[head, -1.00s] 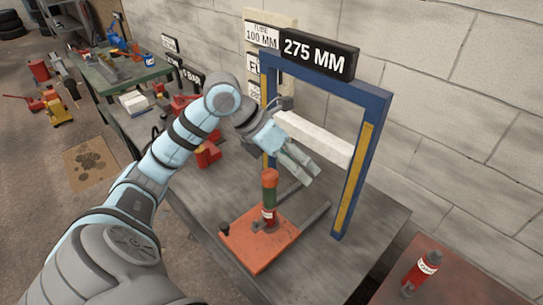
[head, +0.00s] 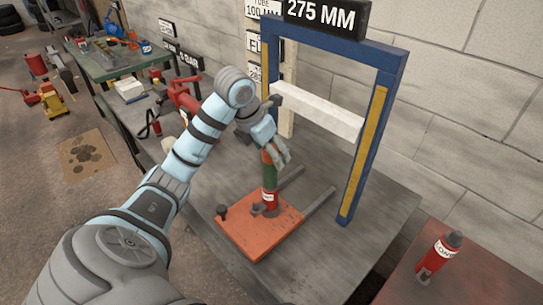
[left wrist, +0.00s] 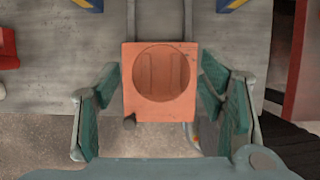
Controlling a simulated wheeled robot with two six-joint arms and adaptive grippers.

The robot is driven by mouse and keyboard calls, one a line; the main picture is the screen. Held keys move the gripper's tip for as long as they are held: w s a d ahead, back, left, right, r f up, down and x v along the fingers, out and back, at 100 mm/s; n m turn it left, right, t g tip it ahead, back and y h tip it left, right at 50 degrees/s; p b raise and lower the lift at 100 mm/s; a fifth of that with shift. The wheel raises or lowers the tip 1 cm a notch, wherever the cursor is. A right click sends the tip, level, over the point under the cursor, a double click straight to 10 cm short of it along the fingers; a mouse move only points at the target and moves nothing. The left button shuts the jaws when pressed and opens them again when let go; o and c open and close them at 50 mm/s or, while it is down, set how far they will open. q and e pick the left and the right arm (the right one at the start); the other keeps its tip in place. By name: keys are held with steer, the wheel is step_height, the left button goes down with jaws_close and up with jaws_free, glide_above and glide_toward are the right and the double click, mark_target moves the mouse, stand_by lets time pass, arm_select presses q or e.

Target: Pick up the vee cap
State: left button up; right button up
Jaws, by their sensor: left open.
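The vee cap (left wrist: 165,72) shows from above in the left wrist view as a round orange disc with a groove across it. It sits on top of an upright red and green post (head: 269,180) standing on an orange base plate (head: 250,238). In the head view my left gripper covers most of the cap. My left gripper (head: 277,152) is open at the top of the post. In the left wrist view its green-padded fingers (left wrist: 160,82) stand apart on the left and right of the cap. My right gripper is not in view.
A blue frame (head: 372,130) with a white crossbar (head: 320,112) stands just behind the post. A red bottle-shaped item (head: 438,257) stands on a red surface at the right. The grey bench (head: 315,255) is clear in front.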

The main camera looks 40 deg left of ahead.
arm_select(q)
steer(key=shift+w+r, duration=0.1)
steer(key=shift+c, duration=0.4)
steer(key=c, duration=1.3)
steer(key=shift+o, duration=0.2)
steer(key=shift+r, duration=0.2)
